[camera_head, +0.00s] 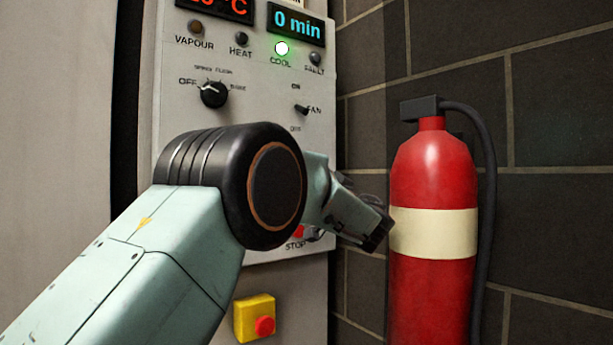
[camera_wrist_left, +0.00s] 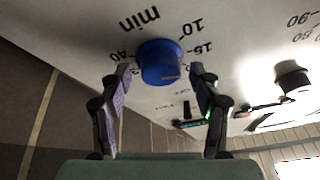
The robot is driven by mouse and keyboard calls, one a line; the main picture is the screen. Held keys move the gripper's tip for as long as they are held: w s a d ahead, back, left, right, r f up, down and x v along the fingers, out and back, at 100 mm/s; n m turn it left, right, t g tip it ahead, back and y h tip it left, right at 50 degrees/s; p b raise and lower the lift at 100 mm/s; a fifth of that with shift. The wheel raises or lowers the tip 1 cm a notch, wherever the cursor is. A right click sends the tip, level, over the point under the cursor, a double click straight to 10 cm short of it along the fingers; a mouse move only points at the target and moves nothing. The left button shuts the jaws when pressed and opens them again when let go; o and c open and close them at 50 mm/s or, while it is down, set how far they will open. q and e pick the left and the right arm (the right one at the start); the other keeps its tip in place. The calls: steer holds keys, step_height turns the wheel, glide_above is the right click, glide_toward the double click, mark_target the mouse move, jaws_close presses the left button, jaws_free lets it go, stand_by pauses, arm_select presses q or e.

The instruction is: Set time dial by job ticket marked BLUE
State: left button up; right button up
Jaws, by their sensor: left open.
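The time dial (camera_wrist_left: 158,60) is a blue round knob on the light panel in the left wrist view. "min", "10" and "40" are printed around it, upside down in this view. My left gripper (camera_wrist_left: 159,76) is open, with one finger on each side of the dial; I cannot tell whether either finger touches it. In the head view the dial is hidden behind my left arm. The time display (camera_head: 297,24) there reads "0 min". No job ticket shows, and my right gripper is not in view.
The control panel (camera_head: 240,118) carries a selector knob (camera_head: 213,94), a fan switch (camera_head: 302,109) and a lit green COOL lamp (camera_head: 281,48). A yellow box with a red button (camera_head: 254,318) sits below. A red fire extinguisher (camera_head: 433,170) stands right. A black knob (camera_wrist_left: 293,77) is beside the dial.

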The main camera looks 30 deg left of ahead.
arm_select(q)
step_height(320, 180, up, 10)
stand_by(0.7)
stand_by(0.4)
